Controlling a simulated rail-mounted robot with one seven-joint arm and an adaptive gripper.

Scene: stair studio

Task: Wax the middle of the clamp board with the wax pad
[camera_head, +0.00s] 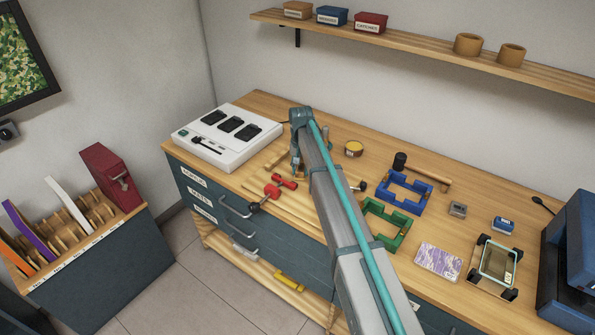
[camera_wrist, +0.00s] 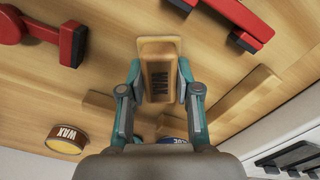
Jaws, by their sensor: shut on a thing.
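The clamp board (camera_head: 282,206) appears as pale wood near the front edge, with red clamps (camera_head: 272,190) beside my gripper. Red clamps also show in the wrist view (camera_wrist: 72,45). Whether the pad touches the board is not clear.
A wax tin (camera_head: 353,149) stands right of my gripper. Wooden strips (camera_wrist: 245,101) lie nearby. A white charger-like unit (camera_head: 225,138) is at the left. Blue (camera_head: 403,193) and green (camera_head: 386,224) frames lie to the right. A shelf (camera_head: 430,48) hangs above.

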